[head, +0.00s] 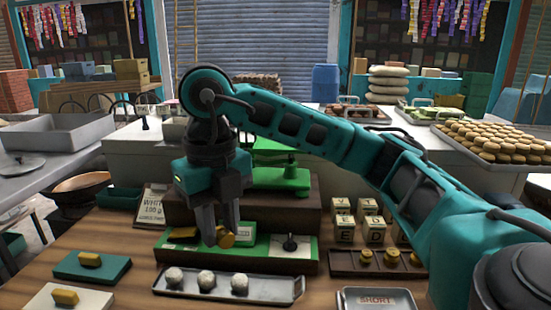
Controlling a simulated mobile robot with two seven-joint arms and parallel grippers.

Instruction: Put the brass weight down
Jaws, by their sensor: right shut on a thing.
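My right gripper (218,236) reaches in from the right and points down over the middle of the counter. It is shut on a small brass weight (228,241), which shows at the fingertips, partly hidden by them. The weight is in front of or above the green board (262,253); I cannot tell whether it touches it. A dark wooden rack (345,269) to the right holds several small brass weights (366,256). My left gripper is not in view.
A metal tray (262,291) with three white balls lies in front. A green scale (280,178) stands behind the gripper. Lettered blocks (375,230) stand to the right. A tray marked SHORT (376,300) is at the front. A teal board (92,268) lies left.

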